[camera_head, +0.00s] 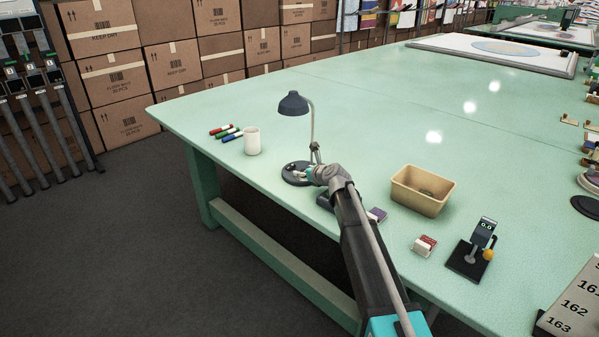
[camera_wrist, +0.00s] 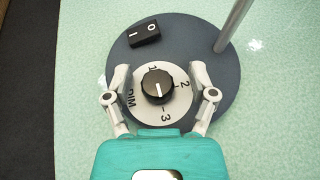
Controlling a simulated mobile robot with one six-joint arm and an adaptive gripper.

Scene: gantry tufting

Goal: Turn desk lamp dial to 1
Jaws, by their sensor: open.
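The desk lamp (camera_head: 293,104) stands near the table's front edge, with a dark round base (camera_head: 290,168). In the wrist view, the lamp base (camera_wrist: 220,88) carries a black dial (camera_wrist: 158,87) on a pale disc marked DIM, 1, 2 and 3. A light mark shows on the knob, but I cannot tell for sure which number it points at. My gripper (camera_wrist: 158,78) is open, with one finger on each side of the dial and gaps between them and the knob. In the head view my gripper (camera_head: 309,172) is over the base and hides the dial.
A black rocker switch (camera_wrist: 145,33) and the lamp pole (camera_wrist: 232,25) rise from the base beyond the dial. A white mug (camera_head: 252,141), markers (camera_head: 226,132), a tan bin (camera_head: 423,192) and a small stand (camera_head: 467,260) are on the green table (camera_head: 370,110). The table behind the lamp is clear.

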